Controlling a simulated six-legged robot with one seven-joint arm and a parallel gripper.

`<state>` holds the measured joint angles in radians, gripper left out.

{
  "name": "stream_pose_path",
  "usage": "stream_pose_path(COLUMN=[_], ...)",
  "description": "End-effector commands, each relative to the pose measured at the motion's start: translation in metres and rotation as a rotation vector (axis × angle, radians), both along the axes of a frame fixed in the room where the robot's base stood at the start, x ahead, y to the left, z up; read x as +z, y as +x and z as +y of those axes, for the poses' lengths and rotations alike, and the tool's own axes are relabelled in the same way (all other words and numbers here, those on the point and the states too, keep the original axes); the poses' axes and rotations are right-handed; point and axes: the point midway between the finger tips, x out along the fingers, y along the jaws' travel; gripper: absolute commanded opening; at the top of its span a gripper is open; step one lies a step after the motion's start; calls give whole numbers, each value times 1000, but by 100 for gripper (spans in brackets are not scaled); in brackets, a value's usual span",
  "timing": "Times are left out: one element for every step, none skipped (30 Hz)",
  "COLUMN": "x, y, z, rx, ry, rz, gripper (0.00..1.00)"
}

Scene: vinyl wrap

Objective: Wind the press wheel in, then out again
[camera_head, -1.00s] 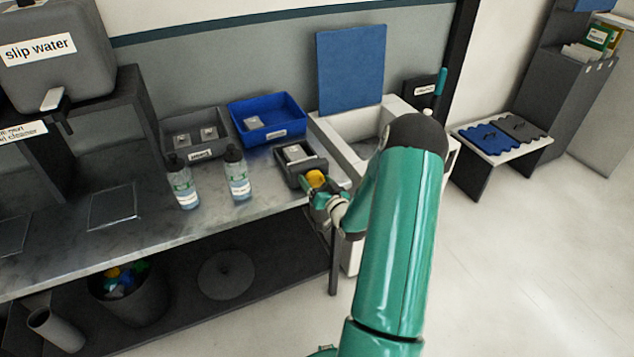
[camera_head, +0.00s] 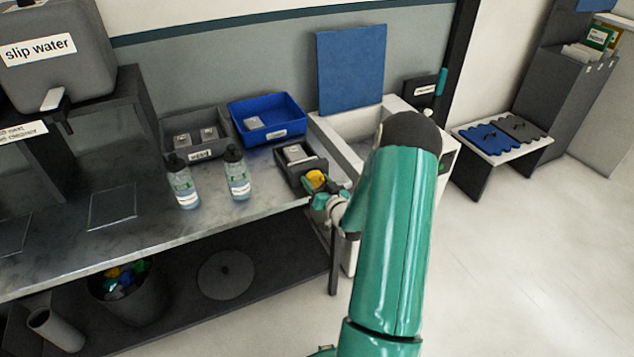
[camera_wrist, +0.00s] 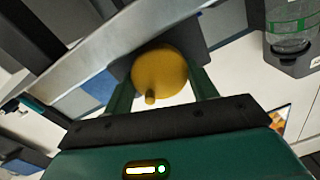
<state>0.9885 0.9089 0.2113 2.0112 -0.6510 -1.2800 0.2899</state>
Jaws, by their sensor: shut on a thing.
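The yellow press wheel (camera_head: 316,179) sits on the front of a small dark press (camera_head: 298,157) at the bench's right front corner. A pale block shows in the press. My gripper (camera_head: 320,187) reaches the wheel from the front right and is shut on it. In the wrist view the yellow wheel (camera_wrist: 160,73), with a small stub handle, sits between my two green fingers (camera_wrist: 162,85). The exact finger contact is partly hidden.
Two clear bottles (camera_head: 237,175) stand left of the press. A grey tray (camera_head: 190,150) and a blue tray (camera_head: 280,123) sit behind. A white basin unit (camera_head: 335,150) stands close on the right. The floor at right is clear.

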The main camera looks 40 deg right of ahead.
Motion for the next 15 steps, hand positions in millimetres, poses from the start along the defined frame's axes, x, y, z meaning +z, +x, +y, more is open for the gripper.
stream_pose_path(x=[0, 0, 0, 1, 1, 1, 1, 1, 1, 1, 1, 1, 0, 0, 0], y=[0, 0, 0, 0, 0, 0, 1, 0, 0, 1, 0, 0, 1, 0, 0], z=[0, 0, 1, 1, 1, 2, 2, 2, 2, 2, 2, 3, 3, 3, 3], rx=[1, 0, 1, 1, 2, 3, 3, 2, 2, 2, 1, 2, 3, 2, 2], ry=[-29, -48, -77, -98, -122, -156, -181, -207, -242, -270, -298, -334, -361, -389, -426], rz=[10, 15, 23, 29, 35, 45, 52, 60, 71, 79, 88, 100, 107, 115, 126], gripper=[35, 35, 35, 35, 35, 35, 35, 35, 35, 35, 35, 35, 35, 35, 35])
